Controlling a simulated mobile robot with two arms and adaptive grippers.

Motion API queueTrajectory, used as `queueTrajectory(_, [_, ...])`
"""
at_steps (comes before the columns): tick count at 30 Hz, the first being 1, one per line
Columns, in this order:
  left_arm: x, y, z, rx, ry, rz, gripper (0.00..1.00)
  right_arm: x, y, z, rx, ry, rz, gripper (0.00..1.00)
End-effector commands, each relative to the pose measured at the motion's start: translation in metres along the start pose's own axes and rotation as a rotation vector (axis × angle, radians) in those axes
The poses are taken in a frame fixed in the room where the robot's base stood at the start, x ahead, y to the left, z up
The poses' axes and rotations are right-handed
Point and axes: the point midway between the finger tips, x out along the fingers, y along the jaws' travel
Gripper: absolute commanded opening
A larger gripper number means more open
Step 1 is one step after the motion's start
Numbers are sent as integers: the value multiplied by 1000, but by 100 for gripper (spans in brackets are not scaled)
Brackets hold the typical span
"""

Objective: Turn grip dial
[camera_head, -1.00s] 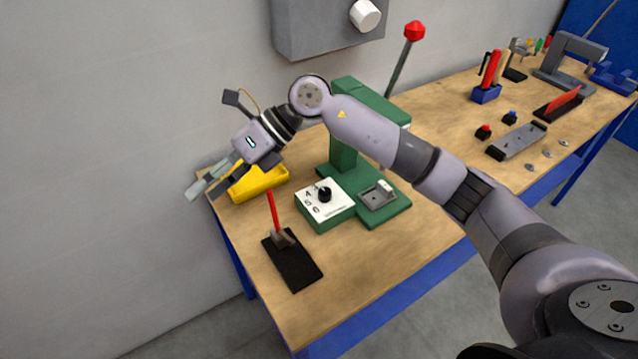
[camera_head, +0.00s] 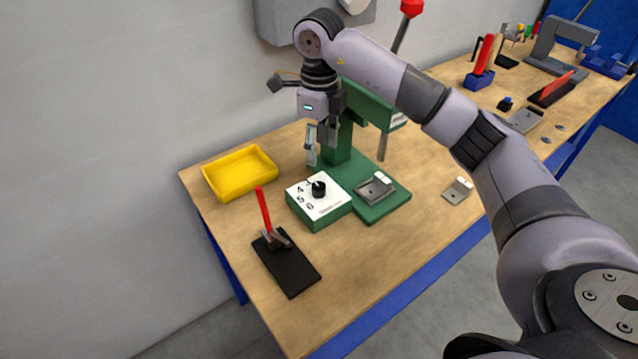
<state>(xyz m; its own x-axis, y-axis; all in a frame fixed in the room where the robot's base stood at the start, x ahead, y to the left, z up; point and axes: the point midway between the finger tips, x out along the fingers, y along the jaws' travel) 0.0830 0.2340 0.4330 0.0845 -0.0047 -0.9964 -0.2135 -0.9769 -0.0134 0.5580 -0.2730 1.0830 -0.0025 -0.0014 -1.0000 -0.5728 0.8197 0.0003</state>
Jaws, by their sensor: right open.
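The grip dial appears to be the black knob (camera_head: 319,187) on the white top of a green control box (camera_head: 320,216). Printed digits show on the left of the knob; its exact pointer setting is too small to tell. My right gripper (camera_head: 321,151) is open, points down and hangs above and just behind the knob, apart from it. It is in front of the green press (camera_head: 338,148) and hides part of its column. My left gripper is not in view.
A yellow tray (camera_head: 240,184) lies left of the box. A red-handled tool stands on a black pad (camera_head: 288,270) in front. The press base (camera_head: 388,206) holds a metal part (camera_head: 374,190). Another small part (camera_head: 456,192) lies right. The wall is close behind.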

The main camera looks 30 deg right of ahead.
Motion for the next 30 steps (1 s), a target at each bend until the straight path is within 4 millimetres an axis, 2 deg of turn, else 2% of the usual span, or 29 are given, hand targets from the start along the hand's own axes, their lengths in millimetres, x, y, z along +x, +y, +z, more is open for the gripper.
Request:
queueTrajectory(9, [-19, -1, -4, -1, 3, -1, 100, 69, 1, -1, 0, 3, 3, 48])
queueTrajectory(15, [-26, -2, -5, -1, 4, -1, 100, 102, 1, 0, -1, 0, 3, 48])
queueTrajectory(21, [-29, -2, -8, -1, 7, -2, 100, 118, 1, 1, -2, -3, 1, 48])
queueTrajectory(30, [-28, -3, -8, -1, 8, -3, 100, 120, 0, 0, -2, -2, 0, 48])
